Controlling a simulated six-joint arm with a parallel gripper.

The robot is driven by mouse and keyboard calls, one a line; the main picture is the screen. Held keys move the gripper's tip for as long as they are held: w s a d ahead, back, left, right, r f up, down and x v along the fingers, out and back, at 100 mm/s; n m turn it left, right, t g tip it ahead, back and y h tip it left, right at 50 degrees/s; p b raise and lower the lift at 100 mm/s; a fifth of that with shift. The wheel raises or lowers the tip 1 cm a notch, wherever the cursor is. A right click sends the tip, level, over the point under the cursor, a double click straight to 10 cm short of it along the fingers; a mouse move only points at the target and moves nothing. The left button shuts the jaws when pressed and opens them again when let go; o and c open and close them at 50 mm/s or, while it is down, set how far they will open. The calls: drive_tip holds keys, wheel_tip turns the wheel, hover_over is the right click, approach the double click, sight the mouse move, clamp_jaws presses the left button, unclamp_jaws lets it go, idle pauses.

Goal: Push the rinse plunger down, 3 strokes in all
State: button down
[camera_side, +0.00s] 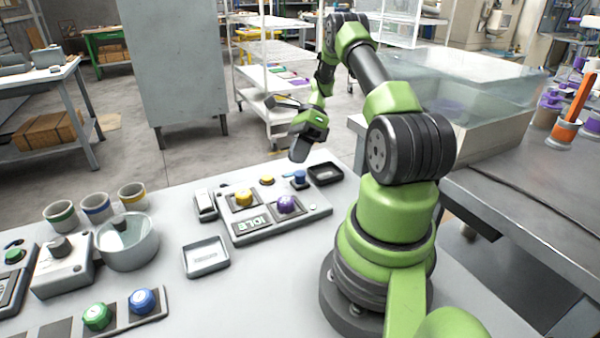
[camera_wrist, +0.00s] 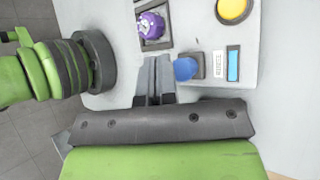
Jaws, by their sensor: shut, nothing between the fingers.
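The rinse plunger (camera_side: 300,177) is a blue round-topped knob on a small dark base at the far right corner of the grey control panel (camera_side: 315,212). In the wrist view the blue plunger (camera_wrist: 185,69) stands next to a small white label and a light blue strip. My gripper (camera_side: 298,154) is shut and empty, pointing down above the plunger with a visible gap in the side view. In the wrist view its closed fingertips (camera_wrist: 155,62) show just left of the plunger. I cannot tell exactly how high they are above it.
The panel also carries a yellow knob (camera_side: 243,197), a purple knob (camera_side: 287,204), a yellow button (camera_side: 267,180) and a display reading IDLE (camera_side: 252,223). A grey tray (camera_side: 206,258) and lidded pot (camera_side: 127,243) stand left.

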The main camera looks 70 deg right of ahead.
sight(299, 171)
drive_tip(key=shift+r, duration=2.25)
